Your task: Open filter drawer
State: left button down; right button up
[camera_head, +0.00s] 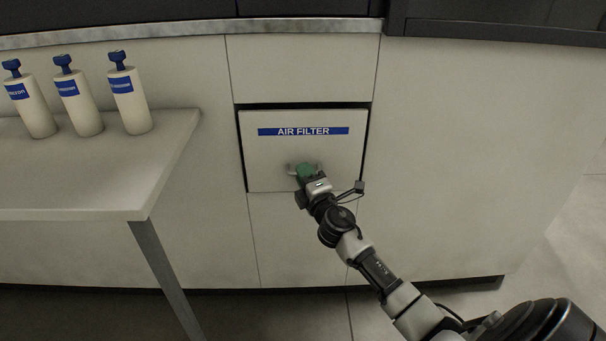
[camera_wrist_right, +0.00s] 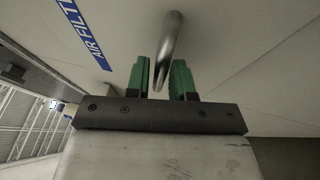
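The air filter drawer (camera_head: 275,155) is a pale square front in the white cabinet, with a blue "AIR FILTER" label (camera_head: 303,131). Dark gaps run along its top and sides; I cannot tell how far it stands out. Its metal handle (camera_wrist_right: 172,40) is on the lower part of the front, partly hidden by my gripper in the head view. My right gripper (camera_head: 305,171) is at the handle. In the wrist view its green fingers (camera_wrist_right: 161,64) are apart, one on each side of the handle bar, with visible gaps. My left gripper is not in view.
A white table (camera_head: 90,180) stands to the left of the drawer, with several white bottles with blue caps (camera_head: 128,95) on it. Plain cabinet panels lie around the drawer. The floor (camera_head: 555,255) at the right is clear.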

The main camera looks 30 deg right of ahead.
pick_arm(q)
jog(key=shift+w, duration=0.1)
pick_arm(e)
jog(key=shift+w+r, duration=0.1)
jog(key=shift+w, duration=0.25)
grip_shut()
jog(key=shift+s, duration=0.1)
